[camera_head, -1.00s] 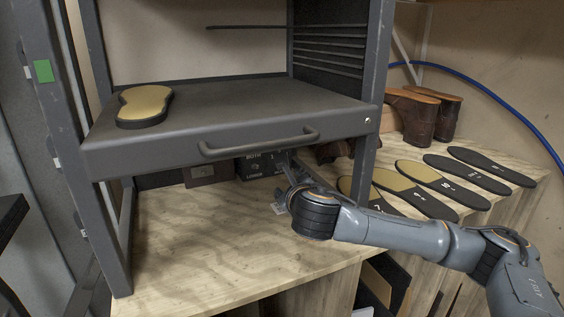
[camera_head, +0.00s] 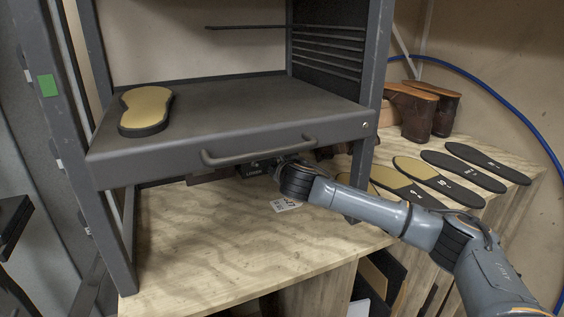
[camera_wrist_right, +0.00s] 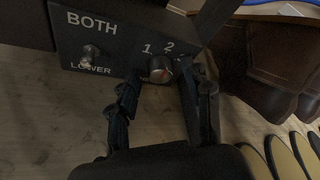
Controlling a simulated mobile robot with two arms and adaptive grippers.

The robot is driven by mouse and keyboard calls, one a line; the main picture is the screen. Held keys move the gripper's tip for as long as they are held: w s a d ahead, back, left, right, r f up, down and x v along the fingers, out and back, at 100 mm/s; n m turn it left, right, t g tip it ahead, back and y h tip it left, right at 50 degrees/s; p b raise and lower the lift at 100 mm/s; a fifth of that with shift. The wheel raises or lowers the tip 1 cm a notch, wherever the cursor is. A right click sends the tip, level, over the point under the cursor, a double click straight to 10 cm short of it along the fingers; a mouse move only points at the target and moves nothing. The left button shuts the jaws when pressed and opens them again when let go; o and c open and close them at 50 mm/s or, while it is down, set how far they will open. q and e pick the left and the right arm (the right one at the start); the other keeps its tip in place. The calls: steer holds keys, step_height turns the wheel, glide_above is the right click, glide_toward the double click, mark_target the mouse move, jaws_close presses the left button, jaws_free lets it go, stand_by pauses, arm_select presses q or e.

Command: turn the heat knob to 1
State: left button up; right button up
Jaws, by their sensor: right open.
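My right gripper (camera_wrist_right: 167,80) is open, with one finger on each side of the knob; contact is not clear. In the head view the right gripper's fingers are mostly hidden beneath the front edge of the grey platform, by the control box (camera_head: 254,171). My left gripper is not in view.
A toggle switch (camera_wrist_right: 90,54) stands left of the knob, between BOTH and LOWER. The platform's handle (camera_head: 257,155) hangs just above my right wrist. Brown boots (camera_wrist_right: 268,62) and several insoles (camera_head: 462,171) are to the right. The wooden table in front (camera_head: 220,245) is mostly clear.

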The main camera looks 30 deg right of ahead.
jaws_close()
steer(key=shift+r+p, duration=0.15)
steer(key=shift+p, duration=0.55)
steer(key=n+h+p, duration=0.1)
steer(key=n+p, duration=0.1)
steer(key=p, duration=0.2)
steer(key=n+t+h+p, duration=0.1)
steer(key=n+p, duration=0.1)
steer(key=p, duration=0.2)
steer(key=shift+a, duration=0.15)
steer(key=shift+f+n+t+h+p, duration=0.3)
steer(key=shift+n+p, duration=0.05)
steer(key=shift+n, duration=0.55)
steer(key=shift+f+n+t+h, duration=0.15)
steer(key=shift+n+t+h, duration=0.2)
steer(key=shift+n, duration=0.75)
